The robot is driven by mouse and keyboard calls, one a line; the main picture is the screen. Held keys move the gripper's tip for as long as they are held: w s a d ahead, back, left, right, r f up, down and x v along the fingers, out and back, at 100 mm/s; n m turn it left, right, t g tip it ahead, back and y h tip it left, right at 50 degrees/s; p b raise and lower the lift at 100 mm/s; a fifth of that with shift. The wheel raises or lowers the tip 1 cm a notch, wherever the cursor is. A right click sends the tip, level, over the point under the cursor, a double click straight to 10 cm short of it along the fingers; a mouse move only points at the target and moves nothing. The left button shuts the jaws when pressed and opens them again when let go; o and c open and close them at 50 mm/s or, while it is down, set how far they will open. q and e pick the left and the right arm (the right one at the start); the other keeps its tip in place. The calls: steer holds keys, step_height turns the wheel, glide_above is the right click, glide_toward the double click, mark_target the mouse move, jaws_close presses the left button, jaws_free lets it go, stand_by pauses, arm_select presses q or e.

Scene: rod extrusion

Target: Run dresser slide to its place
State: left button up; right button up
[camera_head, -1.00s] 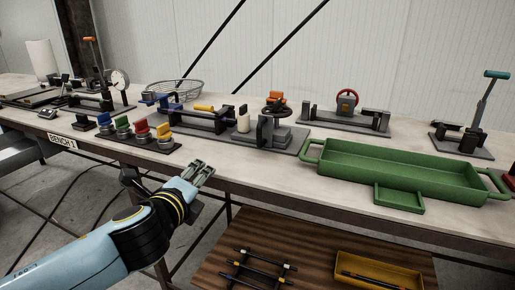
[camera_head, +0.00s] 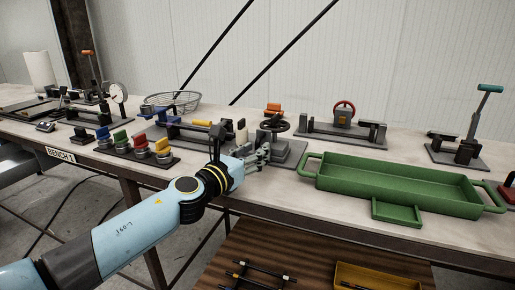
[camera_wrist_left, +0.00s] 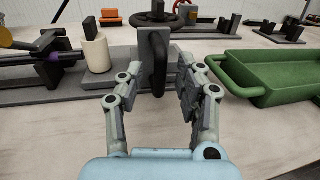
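My left gripper (camera_head: 258,156) is at the front edge of the bench, reaching toward a grey fixture (camera_head: 291,150). In the left wrist view the gripper (camera_wrist_left: 160,82) is open, its two fingers apart. I take this handled part to be the dresser slide, though no label shows. Contact with the fingers cannot be made out. In the head view the gripper mostly hides the handle. A dark handwheel (camera_wrist_left: 157,18) is behind it. My right gripper is out of view.
A green tray (camera_head: 333,186) lies right of the fixture. A white cylinder (camera_wrist_left: 96,54) and a long bar fixture stand to the left. Several coloured-topped pieces (camera_head: 141,143) stand farther left. A shelf below holds rods and a yellow tray (camera_head: 368,270).

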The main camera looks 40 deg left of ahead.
arm_select(q)
steer(key=shift+w, duration=0.95)
steer(key=shift+c, duration=0.4)
jaws_close()
